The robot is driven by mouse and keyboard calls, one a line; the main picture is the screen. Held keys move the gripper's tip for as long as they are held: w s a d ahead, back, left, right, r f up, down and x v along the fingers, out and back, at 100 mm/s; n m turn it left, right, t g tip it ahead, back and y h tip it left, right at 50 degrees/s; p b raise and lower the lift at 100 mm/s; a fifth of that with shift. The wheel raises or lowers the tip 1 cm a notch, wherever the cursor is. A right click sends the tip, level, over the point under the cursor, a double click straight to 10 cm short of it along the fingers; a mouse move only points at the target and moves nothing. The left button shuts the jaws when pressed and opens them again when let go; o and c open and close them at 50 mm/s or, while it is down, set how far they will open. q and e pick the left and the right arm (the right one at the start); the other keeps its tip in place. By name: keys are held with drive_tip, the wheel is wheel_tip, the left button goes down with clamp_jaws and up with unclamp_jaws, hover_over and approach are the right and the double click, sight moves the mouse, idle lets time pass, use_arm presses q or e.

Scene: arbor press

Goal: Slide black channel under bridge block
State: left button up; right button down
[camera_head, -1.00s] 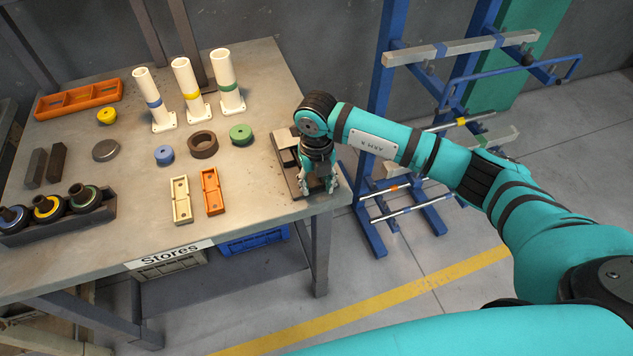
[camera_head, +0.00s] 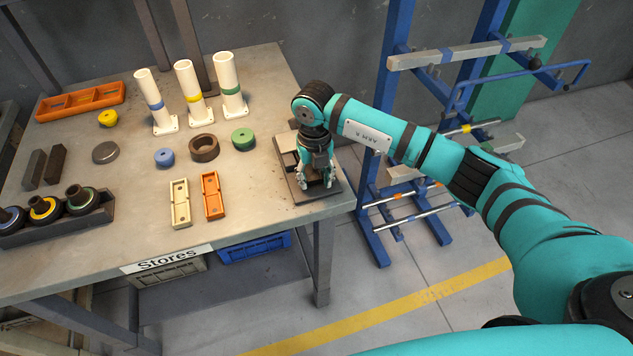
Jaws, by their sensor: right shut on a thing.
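My right gripper (camera_head: 316,182) points down over a dark fixture plate (camera_head: 327,196) at the right end of the table. Its fingers are shut on a small dark piece, which looks like the black channel; the fingers hide most of it. A grey block (camera_head: 288,158) shows on the fixture beside the wrist, to the left. I cannot tell whether this is the bridge block, nor whether the channel is beneath any part of it. My left gripper is out of view.
Cream (camera_head: 180,204) and orange (camera_head: 212,195) open trays lie left of the fixture. A green ring (camera_head: 243,139), a brown ring (camera_head: 204,148) and white tubes (camera_head: 229,86) stand behind. A blue rack (camera_head: 398,60) stands right of the table. The table edge is close to the fixture.

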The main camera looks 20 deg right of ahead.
sight(310, 171)
drive_tip(key=shift+w+a+b, duration=0.1)
drive_tip(key=shift+w+b, duration=1.45)
drive_tip(key=shift+w, duration=0.35)
drive_tip(key=c, duration=0.7)
unclamp_jaws()
drive_tip(key=shift+r, duration=0.1)
